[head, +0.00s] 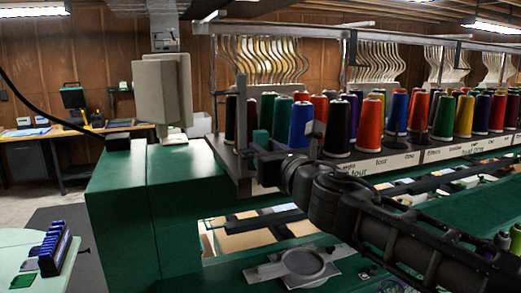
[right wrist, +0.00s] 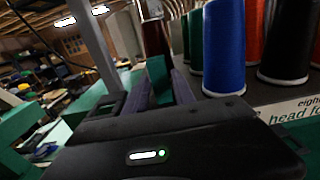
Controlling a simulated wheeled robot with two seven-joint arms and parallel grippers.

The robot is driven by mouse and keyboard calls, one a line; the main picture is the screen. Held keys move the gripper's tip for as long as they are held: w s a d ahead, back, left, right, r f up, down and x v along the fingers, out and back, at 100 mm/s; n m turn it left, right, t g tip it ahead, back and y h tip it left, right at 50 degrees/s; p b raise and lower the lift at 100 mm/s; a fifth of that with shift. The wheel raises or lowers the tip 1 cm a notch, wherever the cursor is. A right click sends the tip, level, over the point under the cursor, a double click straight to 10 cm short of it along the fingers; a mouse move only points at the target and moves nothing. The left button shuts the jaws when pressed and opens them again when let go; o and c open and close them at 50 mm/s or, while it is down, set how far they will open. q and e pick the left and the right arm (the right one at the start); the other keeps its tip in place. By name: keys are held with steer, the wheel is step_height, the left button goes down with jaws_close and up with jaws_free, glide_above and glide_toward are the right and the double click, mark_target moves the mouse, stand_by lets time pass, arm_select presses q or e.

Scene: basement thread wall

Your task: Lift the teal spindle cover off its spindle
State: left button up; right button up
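The teal spindle cover (head: 261,139) is a small blocky piece at the left front end of the thread rack, in front of the spools. It also shows in the right wrist view (right wrist: 158,80), upright between the two fingers. My right gripper (head: 262,152) reaches in from the right at the rack's front edge. In the right wrist view its dark fingers (right wrist: 165,88) lie close against both sides of the cover and look shut on it. The spindle and the cover's lower end are hidden by the gripper. My left gripper is in neither view.
A blue spool (head: 301,125) and a black spool (head: 338,128) stand close right of the cover. A dark red spool (right wrist: 155,38) stands just behind it. A green cabinet (head: 130,215) is at left. A round grey holder (head: 303,262) lies below my right arm.

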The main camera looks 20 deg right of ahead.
steer(key=shift+w, duration=0.6)
steer(key=shift+c, duration=0.3)
jaws_close()
